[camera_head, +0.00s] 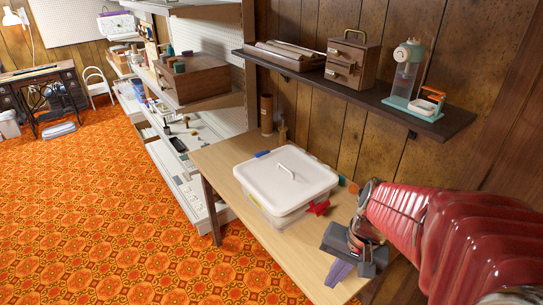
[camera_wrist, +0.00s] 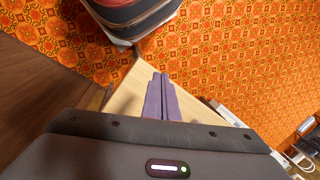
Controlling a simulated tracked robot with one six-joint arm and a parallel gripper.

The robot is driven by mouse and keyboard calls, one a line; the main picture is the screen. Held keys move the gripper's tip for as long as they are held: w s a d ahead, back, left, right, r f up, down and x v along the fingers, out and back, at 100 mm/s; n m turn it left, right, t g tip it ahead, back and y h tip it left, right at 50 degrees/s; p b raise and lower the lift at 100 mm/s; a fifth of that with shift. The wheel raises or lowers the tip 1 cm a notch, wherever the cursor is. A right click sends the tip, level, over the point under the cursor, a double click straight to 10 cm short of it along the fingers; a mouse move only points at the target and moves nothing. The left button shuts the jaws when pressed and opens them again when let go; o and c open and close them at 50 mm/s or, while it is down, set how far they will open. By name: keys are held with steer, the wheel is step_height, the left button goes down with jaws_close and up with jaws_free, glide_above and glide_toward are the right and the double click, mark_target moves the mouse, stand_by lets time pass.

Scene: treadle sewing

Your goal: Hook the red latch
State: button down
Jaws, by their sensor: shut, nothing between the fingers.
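The red latch (camera_head: 319,208) is on the right side of a clear box with a white lid (camera_head: 280,175). The latch appears to stick outward from the box; whether it is hooked is too small to tell. The lid has a white handle on top and looks seated on the box. My gripper (camera_head: 338,274) has purple fingers and is to the right of and nearer than the latch, apart from it, over the table's near right end. In the wrist view, my gripper (camera_wrist: 161,80) has its fingers together with nothing between them. The box and latch do not show there.
The wooden table (camera_head: 222,158) stands against a panelled wall. A dark wall shelf (camera_head: 400,98) above it holds a drawer box (camera_head: 353,58) and a teal device (camera_head: 408,75). Small coloured items lie behind the box. White shelving (camera_head: 175,165) is at left; the orange patterned floor is open.

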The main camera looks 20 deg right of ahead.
steer(key=w+d+f+m+t+y, duration=0.1)
steer(key=w+d+f+m+t, duration=0.1)
steer(key=m, duration=0.4)
steer(key=w+d+f+m+t+y, duration=0.2)
steer(key=d+f+m+t, duration=0.1)
steer(key=f+m, duration=0.3)
steer(key=w+d+f+m+t+y, duration=0.2)
steer(key=w+d+f+m+t, duration=0.1)
steer(key=m, duration=0.3)
steer(key=shift+d+f, duration=0.4)
steer(key=shift+d, duration=0.3)
steer(key=w+d+m+t, duration=0.1)
steer(key=d+m, duration=0.1)
steer(key=w+d+m+t+h, duration=0.1)
steer(key=w+m, duration=0.1)
steer(key=shift+d, duration=0.4)
steer(key=w+d+r+m+t+h, duration=0.1)
steer(key=w+d+r+m, duration=0.1)
steer(key=d, duration=0.1)
steer(key=shift+w+t+h, duration=0.1)
steer(key=shift+t+h, duration=0.3)
steer(key=shift+a+f, duration=0.1)
